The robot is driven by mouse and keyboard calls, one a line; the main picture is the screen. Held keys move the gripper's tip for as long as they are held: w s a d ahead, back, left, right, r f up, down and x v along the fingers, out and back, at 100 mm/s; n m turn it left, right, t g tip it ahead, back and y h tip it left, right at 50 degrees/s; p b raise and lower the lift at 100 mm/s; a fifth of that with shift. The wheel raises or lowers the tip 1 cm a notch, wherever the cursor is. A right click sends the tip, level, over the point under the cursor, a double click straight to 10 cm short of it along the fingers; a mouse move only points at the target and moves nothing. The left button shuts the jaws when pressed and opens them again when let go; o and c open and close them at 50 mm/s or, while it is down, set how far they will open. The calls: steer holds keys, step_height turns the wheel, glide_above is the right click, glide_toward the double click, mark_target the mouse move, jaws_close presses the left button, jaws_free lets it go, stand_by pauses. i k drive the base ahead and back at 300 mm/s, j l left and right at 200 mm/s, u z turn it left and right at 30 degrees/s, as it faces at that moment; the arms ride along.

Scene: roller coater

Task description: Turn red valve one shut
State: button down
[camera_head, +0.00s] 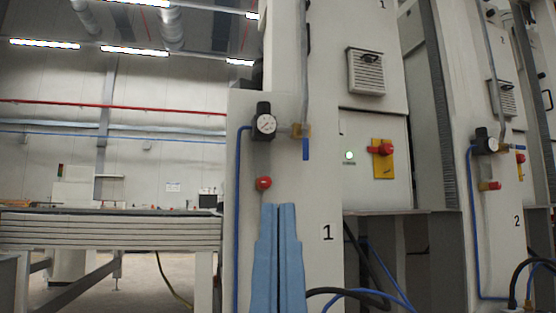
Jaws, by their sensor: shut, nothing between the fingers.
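A small red valve knob (263,183) sits on the front of the cabinet marked 1, below a black regulator with a round gauge (264,123). My gripper (279,207) shows as two blue fingers pointing up, pressed together with nothing between them. Its tips appear just below and right of the red knob in the picture. I cannot tell how far they are from it in depth, but the knob is not hidden. A red rotary switch (384,149) on a yellow plate is further right on the same unit.
A blue lever (306,148) hangs beside the gauge. A blue hose (238,220) runs down the cabinet's left edge. Cabinet 2 at right has its own red knob (490,185). A long bench (110,232) stands at left. Black and blue cables hang low right of my gripper.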

mark_target(265, 182)
steer(key=l+u, duration=0.15)
steer(key=l, duration=0.8)
steer(key=l+u, duration=0.2)
steer(key=l, duration=0.8)
steer(key=k+l+u, duration=0.15)
steer(key=l, duration=0.8)
